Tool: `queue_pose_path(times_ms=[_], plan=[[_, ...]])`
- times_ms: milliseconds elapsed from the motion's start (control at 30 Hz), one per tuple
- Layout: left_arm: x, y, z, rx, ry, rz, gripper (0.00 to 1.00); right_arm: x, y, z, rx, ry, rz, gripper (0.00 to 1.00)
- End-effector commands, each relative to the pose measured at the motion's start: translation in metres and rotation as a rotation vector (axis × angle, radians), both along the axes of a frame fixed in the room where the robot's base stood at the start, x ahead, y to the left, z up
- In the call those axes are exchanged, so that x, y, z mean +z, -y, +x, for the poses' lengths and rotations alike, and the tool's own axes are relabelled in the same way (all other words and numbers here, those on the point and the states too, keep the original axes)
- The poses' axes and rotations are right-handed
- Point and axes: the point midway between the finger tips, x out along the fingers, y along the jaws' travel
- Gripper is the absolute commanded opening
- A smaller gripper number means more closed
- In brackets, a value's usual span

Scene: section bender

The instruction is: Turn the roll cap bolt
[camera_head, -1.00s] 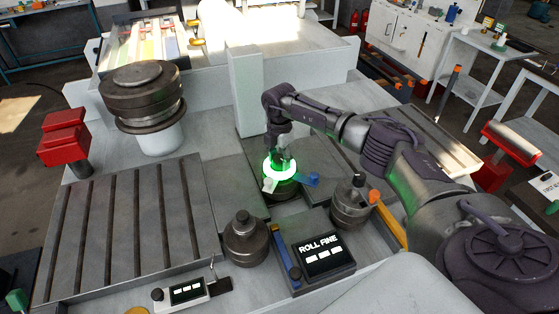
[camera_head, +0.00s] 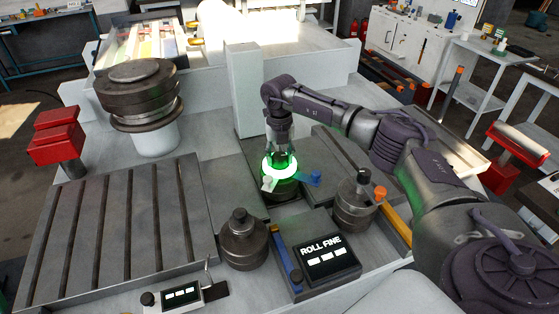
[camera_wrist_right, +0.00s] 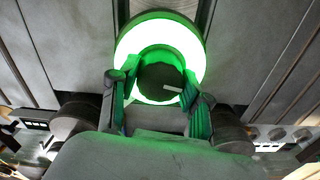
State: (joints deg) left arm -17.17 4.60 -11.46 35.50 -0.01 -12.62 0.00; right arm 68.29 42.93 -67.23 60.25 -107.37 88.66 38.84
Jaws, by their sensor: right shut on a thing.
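The roll cap bolt (camera_wrist_right: 160,80) shows in the right wrist view as a dark round head inside a bright green glowing ring (camera_wrist_right: 160,30). The same ring glows in the head view (camera_head: 265,171), on top of the dark middle roll (camera_head: 283,190). My right gripper (camera_wrist_right: 158,92) points down over the ring and is shut on the bolt, with one finger on each side of it. In the head view my right gripper (camera_head: 279,158) hides most of the bolt. My left gripper is not in view.
A blue lever (camera_head: 314,179) sticks out right of the ring. Two dark rolls, left (camera_head: 243,243) and right (camera_head: 354,205), stand in front. A "ROLL FINE" panel (camera_head: 324,260) lies between them. A tall grey block (camera_head: 243,95) stands behind the gripper.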

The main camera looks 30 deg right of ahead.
Motion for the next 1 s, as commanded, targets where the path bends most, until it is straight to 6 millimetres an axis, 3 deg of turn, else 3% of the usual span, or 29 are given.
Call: queue_pose_path(times_ms=[600,1000], plan=[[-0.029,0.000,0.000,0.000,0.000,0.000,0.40,0.000,0.000,0.001,0.560,0.002,0.000,0.13],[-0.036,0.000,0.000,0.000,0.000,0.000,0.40,0.001,0.000,0.001,0.763,0.003,-0.001,0.13]])
